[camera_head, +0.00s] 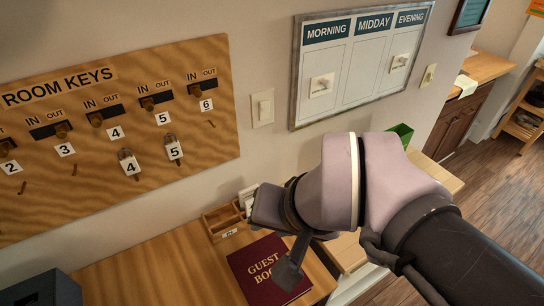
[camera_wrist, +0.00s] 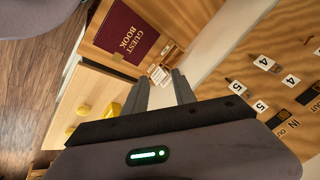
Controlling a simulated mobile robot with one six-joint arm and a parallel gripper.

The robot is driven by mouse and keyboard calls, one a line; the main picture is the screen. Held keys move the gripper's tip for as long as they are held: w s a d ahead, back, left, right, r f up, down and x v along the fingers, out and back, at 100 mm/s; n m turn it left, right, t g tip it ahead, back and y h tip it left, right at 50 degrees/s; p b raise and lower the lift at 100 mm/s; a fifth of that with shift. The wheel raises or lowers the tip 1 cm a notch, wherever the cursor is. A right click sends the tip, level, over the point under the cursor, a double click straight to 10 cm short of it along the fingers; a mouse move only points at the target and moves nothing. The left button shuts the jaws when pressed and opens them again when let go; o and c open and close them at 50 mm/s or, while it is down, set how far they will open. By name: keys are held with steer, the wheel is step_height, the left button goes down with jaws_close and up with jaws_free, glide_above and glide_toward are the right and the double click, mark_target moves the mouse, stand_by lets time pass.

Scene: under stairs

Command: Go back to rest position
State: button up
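My arm reaches across the right half of the head view, with its wrist in front of the wall and above the desk. In the wrist view the two dark fingers of my gripper (camera_wrist: 160,77) stand apart with nothing visible between them, so it is open and empty. The task names no object.
The red guest book (camera_head: 266,268) lies on the wooden desk (camera_head: 150,262) below my wrist, beside a small wooden holder (camera_head: 224,222). The room-keys board (camera_head: 200,137) and the schedule board (camera_head: 340,103) hang on the wall. A green container (camera_head: 402,133) stands behind my arm. Open floor lies at right.

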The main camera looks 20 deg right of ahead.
steer(key=shift+s+a+f+n, duration=0.1)
steer(key=shift+s+f+n, duration=0.1)
steer(key=shift+s, duration=0.25)
steer(key=shift+s+f+n, duration=0.15)
steer(key=shift+s+n, duration=0.05)
steer(key=shift+s, duration=0.2)
step_height(320, 180, down, 15)
steer(key=b, duration=1.5)
steer(key=shift+f, duration=0.15)
